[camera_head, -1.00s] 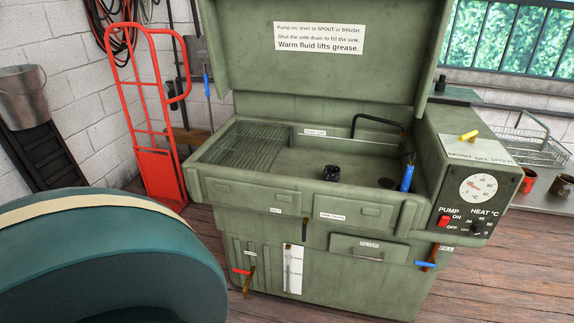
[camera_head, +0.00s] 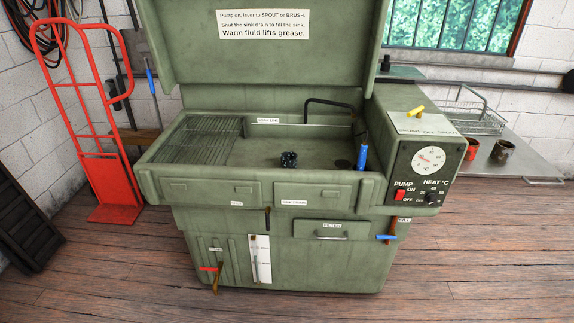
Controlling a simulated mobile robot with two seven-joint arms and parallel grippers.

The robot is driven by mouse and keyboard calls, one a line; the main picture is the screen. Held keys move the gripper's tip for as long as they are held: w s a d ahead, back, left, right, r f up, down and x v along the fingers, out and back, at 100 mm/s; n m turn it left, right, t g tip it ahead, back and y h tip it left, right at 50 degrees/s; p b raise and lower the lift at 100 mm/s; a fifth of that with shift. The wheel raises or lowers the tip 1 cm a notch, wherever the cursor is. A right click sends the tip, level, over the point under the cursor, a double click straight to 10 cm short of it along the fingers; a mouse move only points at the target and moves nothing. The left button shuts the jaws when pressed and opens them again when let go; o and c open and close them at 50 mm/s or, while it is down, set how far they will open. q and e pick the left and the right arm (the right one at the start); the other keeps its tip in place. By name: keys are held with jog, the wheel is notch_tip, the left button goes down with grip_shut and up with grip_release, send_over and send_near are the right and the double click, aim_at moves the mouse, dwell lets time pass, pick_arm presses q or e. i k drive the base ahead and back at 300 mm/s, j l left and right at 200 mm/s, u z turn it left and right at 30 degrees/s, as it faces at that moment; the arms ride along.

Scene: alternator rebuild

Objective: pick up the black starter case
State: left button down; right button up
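A small black cylindrical part (camera_head: 289,159), which may be the black starter case, stands in the basin of the green parts washer (camera_head: 262,191), right of the ribbed draining rack. It is small in the picture, so its details are hard to make out. Neither of my grippers shows in the head view.
The washer's raised lid (camera_head: 262,60) stands behind the basin. A bent black spout (camera_head: 328,102) and a blue-handled brush (camera_head: 361,157) are at the basin's right. A control box (camera_head: 425,165) juts out at right. A red hand truck (camera_head: 112,185) stands left. The wooden floor in front is clear.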

aim_at(289, 162)
jog(key=i+j+z, duration=0.1)
jog(key=z, duration=0.35)
jog(key=i+j+z, duration=0.1)
jog(key=j+z, duration=0.15)
jog(key=z, duration=0.2)
jog(key=j+z, duration=0.15)
jog(key=z, duration=0.3)
jog(key=j+z, duration=0.4)
jog(key=j, duration=0.7)
